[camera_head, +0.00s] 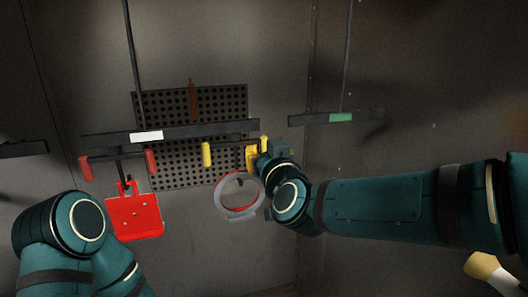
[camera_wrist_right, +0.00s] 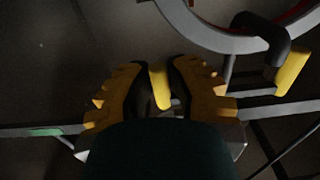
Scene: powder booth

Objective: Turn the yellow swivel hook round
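The yellow swivel hook has a dark crossbar with a yellow grip at each end, below the hanging bar. Its left grip (camera_head: 206,154) is free, and this free grip also shows in the wrist view (camera_wrist_right: 291,72). My right gripper (camera_head: 259,153) is at the right end. In the wrist view the right gripper (camera_wrist_right: 160,88) has its fingertips close on both sides of the yellow grip (camera_wrist_right: 159,84) and appears shut on it. A grey ring with a red inner edge (camera_head: 222,205) hangs below the hook. My left gripper is out of sight.
A dark bar with a white label (camera_head: 146,136) hangs from a rod. Under its left part, a red-ended hook (camera_head: 150,161) carries a red plate (camera_head: 134,217). A perforated panel (camera_head: 233,101) is behind. Another bar with a green label (camera_head: 340,117) hangs at right.

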